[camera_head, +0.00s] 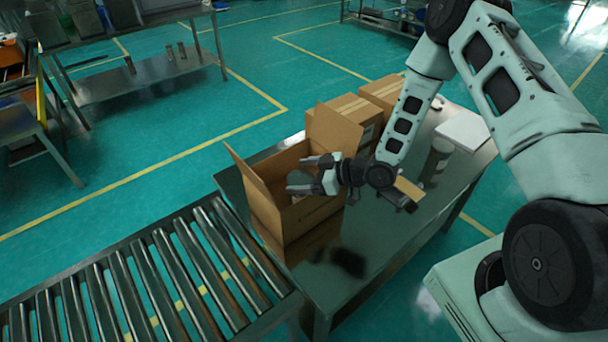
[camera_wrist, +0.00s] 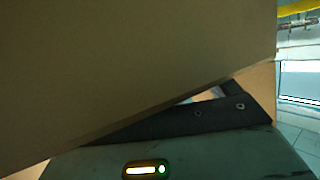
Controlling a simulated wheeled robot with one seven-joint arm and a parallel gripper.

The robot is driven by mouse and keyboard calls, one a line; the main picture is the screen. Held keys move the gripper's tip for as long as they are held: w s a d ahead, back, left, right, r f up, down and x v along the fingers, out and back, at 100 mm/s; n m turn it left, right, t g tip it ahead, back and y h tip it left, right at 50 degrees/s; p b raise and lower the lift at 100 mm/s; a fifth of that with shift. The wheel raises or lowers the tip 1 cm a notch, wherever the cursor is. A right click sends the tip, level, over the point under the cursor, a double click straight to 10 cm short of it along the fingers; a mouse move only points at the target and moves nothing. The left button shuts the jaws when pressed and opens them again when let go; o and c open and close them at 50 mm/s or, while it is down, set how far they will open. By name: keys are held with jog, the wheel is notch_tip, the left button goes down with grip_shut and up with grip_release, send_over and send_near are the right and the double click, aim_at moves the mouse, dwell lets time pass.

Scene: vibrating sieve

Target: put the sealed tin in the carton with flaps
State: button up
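The carton with flaps (camera_head: 312,215) stands open on the dark table, with flaps raised at its left and back. My gripper (camera_head: 303,174) is over the carton's opening, its two fingers apart. I see no tin between the fingers, though the view between them is small. In the wrist view a large brown cardboard-like panel (camera_wrist: 130,60) fills most of the picture and hides the fingertips and the carton's inside.
Two closed cartons (camera_head: 345,108) (camera_head: 384,91) stand behind the open one. A white box-like item (camera_head: 462,130) lies at the table's right. A roller conveyor (camera_head: 150,285) adjoins the table at the left. The table's front (camera_head: 385,262) is mostly clear.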

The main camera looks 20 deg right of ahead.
jog(key=shift+s+d+f+p, duration=0.1)
jog(key=shift+s+f+p, duration=0.1)
jog(key=shift+f+p, duration=0.25)
jog(key=shift+d+r, duration=0.25)
jog(key=shift+r, duration=0.05)
jog(key=r+b+v, duration=0.1)
jog(key=b+v, duration=0.1)
jog(key=v, duration=0.9)
jog(key=a+r+h, duration=0.1)
jog(key=w+a+r+g+h, duration=0.1)
jog(key=a, duration=0.1)
jog(key=w+a+r+g+h, duration=0.1)
jog(key=h, duration=0.1)
jog(key=shift+a, duration=0.4)
jog(key=s+a+r+m+g+h, duration=0.1)
jog(key=s+a+r+g+h, duration=0.1)
jog(key=s, duration=0.6)
jog(key=s+a+r+g+h, duration=0.2)
jog(key=s+a+r, duration=0.3)
jog(key=s+r, duration=0.2)
jog(key=s+a+r+m+g+h, duration=0.1)
jog(key=s+a+r, duration=0.3)
jog(key=s, duration=0.7)
jog(key=shift+r+m+g+h, duration=0.3)
jog(key=shift+r+g+h, duration=0.2)
jog(key=shift+g+h, duration=0.15)
